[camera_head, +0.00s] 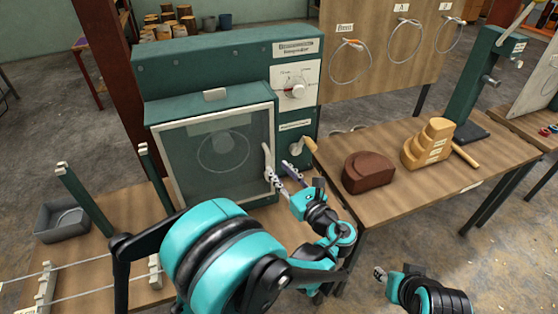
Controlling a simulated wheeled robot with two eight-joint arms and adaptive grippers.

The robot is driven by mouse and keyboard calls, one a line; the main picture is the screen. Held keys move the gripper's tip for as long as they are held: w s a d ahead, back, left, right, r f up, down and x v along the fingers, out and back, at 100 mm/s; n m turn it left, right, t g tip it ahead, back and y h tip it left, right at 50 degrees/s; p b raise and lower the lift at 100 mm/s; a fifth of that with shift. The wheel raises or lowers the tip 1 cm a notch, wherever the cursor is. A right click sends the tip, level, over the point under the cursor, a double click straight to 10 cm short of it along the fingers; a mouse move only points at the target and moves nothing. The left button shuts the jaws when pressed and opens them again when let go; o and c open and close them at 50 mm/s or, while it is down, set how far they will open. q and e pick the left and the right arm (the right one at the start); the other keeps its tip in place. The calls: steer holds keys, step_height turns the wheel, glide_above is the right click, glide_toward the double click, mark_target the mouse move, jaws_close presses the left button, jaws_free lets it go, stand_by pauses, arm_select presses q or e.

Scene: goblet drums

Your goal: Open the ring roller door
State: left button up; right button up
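The ring roller (220,60) is a dark green machine on the wooden bench. Its door (200,165) is a clear pane in a pale frame, and it looks closed. A ring shape shows behind the pane. A pale upright handle (267,157) is on the door's right edge. My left gripper (281,174) is just right of and below this handle, with its two fingers apart. Whether a finger touches the handle I cannot tell. My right gripper (379,273) is low in the picture, away from the machine, and its finger opening is unclear.
A knob panel (293,88) and a lever (303,147) are right of the door. A dark red block (368,172) and stepped wooden blocks (428,143) stand on the right bench. A grey bin (63,222) and green posts are at the left. Wire rings hang on a board behind.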

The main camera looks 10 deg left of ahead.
mark_target(269, 160)
arm_select(q)
steer(key=b+x, duration=0.1)
steer(key=x, duration=0.6)
steer(key=shift+a, duration=0.1)
jaws_close()
